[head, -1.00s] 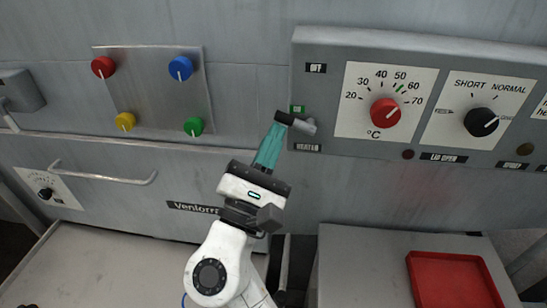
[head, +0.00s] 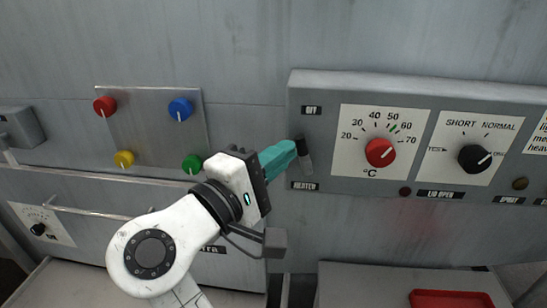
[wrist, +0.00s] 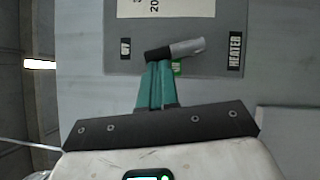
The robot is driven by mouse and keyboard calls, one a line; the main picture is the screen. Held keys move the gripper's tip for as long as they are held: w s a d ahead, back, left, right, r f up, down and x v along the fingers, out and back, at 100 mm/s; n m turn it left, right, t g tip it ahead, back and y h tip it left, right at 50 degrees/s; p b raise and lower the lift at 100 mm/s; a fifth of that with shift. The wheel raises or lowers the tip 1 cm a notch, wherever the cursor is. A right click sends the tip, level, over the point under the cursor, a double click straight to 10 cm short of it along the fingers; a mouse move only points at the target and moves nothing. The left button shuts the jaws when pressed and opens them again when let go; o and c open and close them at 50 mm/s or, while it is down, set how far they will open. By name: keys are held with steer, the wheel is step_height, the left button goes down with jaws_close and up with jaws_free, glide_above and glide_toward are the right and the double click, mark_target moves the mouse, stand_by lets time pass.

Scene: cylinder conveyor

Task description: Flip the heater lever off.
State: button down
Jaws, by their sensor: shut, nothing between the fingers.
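The heater lever (head: 307,163) is on the left part of the grey control panel, a grey stub with a black end. In the head view its black end points up, toward the OFF label (head: 311,110) and away from the HEATER label (head: 304,186). The wrist view shows the lever (wrist: 186,47) lying between the OFF label (wrist: 125,49) and the HEATER label (wrist: 235,50), black end toward OFF. My gripper (head: 298,148) has teal fingers, shut and empty. Its tips are at the lever's black end, seemingly touching it; exact contact is unclear.
Right of the lever are a red temperature dial (head: 380,152) and a black mode knob (head: 474,158). A plate with several coloured knobs (head: 150,112) is at left. A red tray (head: 452,299) lies below right. The wall above is clear.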

steer(key=shift+d+r+m+g+y+p, duration=0.4)
steer(key=shift+m+g, duration=0.3)
steer(key=shift+m, duration=0.4)
steer(key=shift+d, duration=0.15)
